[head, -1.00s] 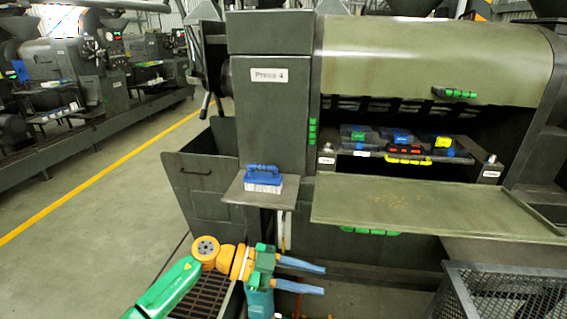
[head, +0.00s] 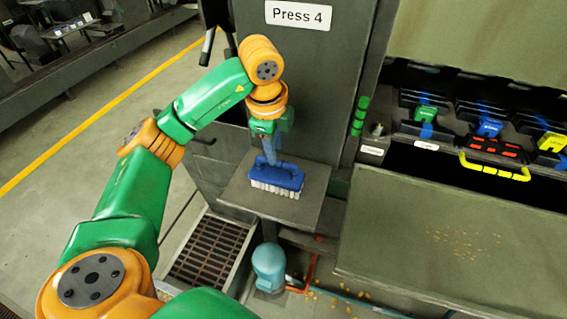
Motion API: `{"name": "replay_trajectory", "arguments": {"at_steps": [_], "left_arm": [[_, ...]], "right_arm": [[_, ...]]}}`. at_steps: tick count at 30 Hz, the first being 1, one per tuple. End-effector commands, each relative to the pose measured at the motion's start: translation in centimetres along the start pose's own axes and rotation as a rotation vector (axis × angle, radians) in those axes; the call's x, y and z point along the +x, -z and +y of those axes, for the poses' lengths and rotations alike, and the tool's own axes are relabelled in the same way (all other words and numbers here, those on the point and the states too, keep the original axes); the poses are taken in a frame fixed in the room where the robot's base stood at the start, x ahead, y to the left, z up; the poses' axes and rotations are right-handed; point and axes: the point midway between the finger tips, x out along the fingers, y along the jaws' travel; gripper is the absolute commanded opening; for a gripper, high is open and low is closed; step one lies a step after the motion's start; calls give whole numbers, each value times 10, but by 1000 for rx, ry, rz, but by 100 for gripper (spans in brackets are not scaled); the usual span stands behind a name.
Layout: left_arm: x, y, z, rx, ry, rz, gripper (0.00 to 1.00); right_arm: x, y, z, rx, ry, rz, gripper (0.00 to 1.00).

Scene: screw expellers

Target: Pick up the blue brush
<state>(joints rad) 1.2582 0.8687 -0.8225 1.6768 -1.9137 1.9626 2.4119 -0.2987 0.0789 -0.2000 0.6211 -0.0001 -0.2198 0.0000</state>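The blue brush (head: 283,179), with pale bristles facing down, lies on a small grey shelf (head: 310,212) on the front of the press. My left gripper (head: 269,158) points down from above, its fingertips at the left part of the brush's handle. The fingers line up one behind the other, so I cannot tell whether they are apart or closed on the handle. The brush appears to rest on the shelf. My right gripper is out of view.
The press front, labelled "Press 4" (head: 298,15), rises right behind the shelf. A wide tray (head: 440,250) with scattered bits is to the right. A floor grate (head: 208,252) and a teal rounded object (head: 268,266) are below.

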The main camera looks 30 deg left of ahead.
Motion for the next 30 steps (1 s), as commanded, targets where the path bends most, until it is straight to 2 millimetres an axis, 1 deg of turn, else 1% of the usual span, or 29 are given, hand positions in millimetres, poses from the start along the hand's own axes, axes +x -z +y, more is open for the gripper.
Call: {"name": "replay_trajectory", "arguments": {"at_steps": [5,6,9,15,16,17,18,20,30], "left_arm": [[28,0,0,1,-9,-1,37],[38,0,0,2,-8,0,37],[52,1,0,2,-5,2,37],[56,1,0,3,-2,3,37],[56,1,0,3,-2,3,35],[56,1,0,3,-2,3,27],[56,1,0,3,-2,4,16],[56,1,0,3,-2,4,0],[56,1,0,4,-2,4,0]], "right_arm": [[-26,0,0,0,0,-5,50],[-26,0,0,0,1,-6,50],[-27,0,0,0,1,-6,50],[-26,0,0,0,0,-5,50],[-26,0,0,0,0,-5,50],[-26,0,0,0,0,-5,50],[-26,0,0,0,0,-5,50],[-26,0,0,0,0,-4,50],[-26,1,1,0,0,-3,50]]}}
